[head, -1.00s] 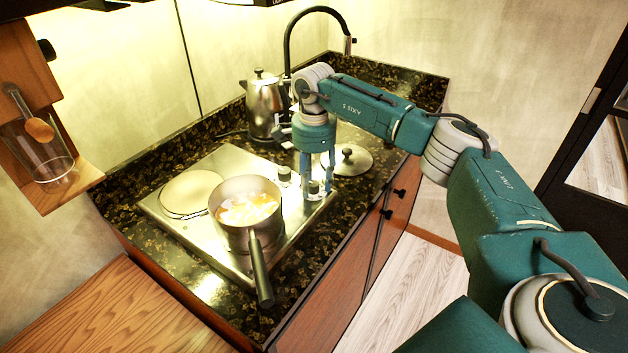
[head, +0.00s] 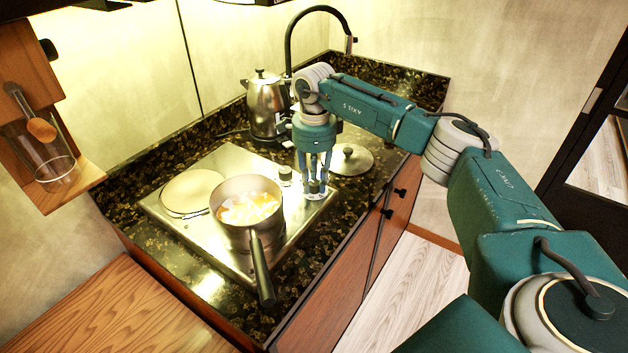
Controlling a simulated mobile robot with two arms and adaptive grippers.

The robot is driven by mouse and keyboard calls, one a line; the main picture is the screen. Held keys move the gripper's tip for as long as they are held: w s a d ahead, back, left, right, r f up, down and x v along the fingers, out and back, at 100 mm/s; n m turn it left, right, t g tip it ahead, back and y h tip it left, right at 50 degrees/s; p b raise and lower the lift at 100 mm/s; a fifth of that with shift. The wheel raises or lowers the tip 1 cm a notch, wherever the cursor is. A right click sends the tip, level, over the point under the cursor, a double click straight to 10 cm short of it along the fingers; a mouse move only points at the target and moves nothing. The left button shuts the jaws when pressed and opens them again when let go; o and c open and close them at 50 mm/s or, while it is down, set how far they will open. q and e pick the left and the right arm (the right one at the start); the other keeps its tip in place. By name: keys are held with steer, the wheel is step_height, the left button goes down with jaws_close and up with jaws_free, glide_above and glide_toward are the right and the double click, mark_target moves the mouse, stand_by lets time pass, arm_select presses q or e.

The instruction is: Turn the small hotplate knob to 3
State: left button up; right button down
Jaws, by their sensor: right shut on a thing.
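The steel hotplate (head: 215,257) is set in the dark speckled counter. It has two knobs at its right end. My right gripper (head: 315,188) points down over the nearer knob (head: 314,187) and is shut on it, with fingers on both sides. The other knob (head: 285,174) stands free, just left of and behind the fingers. The knob markings are too small to read. A saucepan (head: 232,236) with orange and white contents sits on the front plate, its handle toward me. The round rear plate (head: 191,191) is bare. My left gripper is not in view.
A steel kettle (head: 266,107) stands behind the hotplate, near a dark curved tap (head: 287,52). A round lid (head: 350,160) lies on the counter right of my gripper. A wooden shelf with a glass jar (head: 45,158) hangs at the left.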

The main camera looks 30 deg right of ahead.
steer(key=m, duration=0.6)
steer(key=shift+d+r, duration=0.1)
steer(key=shift+d, duration=0.05)
steer(key=m+p, duration=0.1)
steer(key=m, duration=0.5)
steer(key=shift+m, duration=0.4)
steer(key=m+p, duration=0.1)
steer(key=m, duration=0.5)
steer(key=m+p, duration=0.1)
steer(key=m, duration=0.5)
steer(key=shift+m, duration=0.4)
steer(key=shift+a+p, duration=0.2)
steer(key=shift+p, duration=0.1)
steer(key=c, duration=1.5)
jaws_free()
steer(key=shift+o, duration=0.2)
